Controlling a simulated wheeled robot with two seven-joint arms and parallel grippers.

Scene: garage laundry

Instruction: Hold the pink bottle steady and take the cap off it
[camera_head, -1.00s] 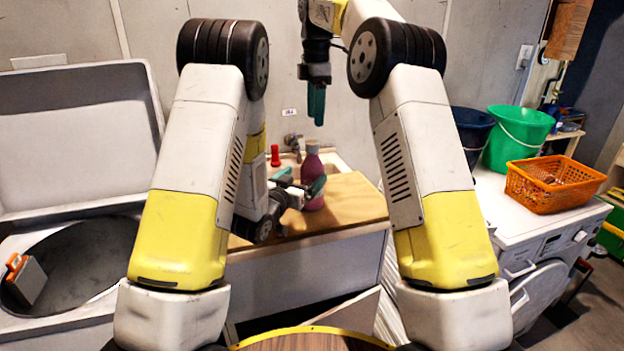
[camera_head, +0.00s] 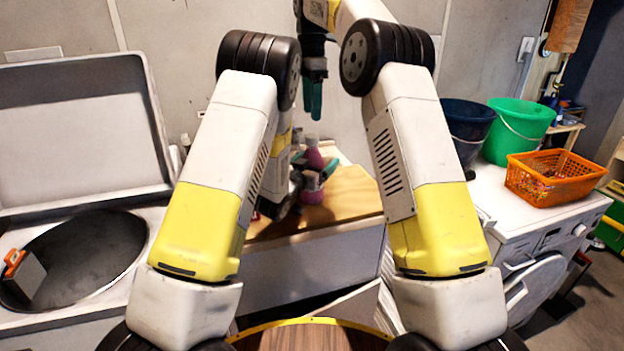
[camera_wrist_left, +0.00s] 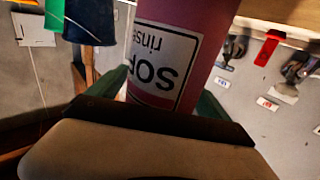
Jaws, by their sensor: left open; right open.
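The pink bottle (camera_head: 313,194) stands upright on the wooden top in the head view. Its cap (camera_head: 312,140) is on its neck, a duller tone than the body. My left gripper (camera_head: 317,174) reaches in from the left at the bottle's upper body. In the left wrist view the bottle's labelled side (camera_wrist_left: 165,60) lies between the two green fingers, which are open; I cannot tell whether either touches it. My right gripper (camera_head: 313,100) hangs above the bottle, fingers pointing down, open and apart from the cap. My left arm hides the area left of the bottle.
The wooden top (camera_head: 352,200) is clear right of the bottle. A dark blue bucket (camera_head: 466,125), a green bucket (camera_head: 518,130) and an orange basket (camera_head: 552,185) stand on the white washing machine (camera_head: 510,215) at right. A basin with a raised lid (camera_head: 75,130) is at left.

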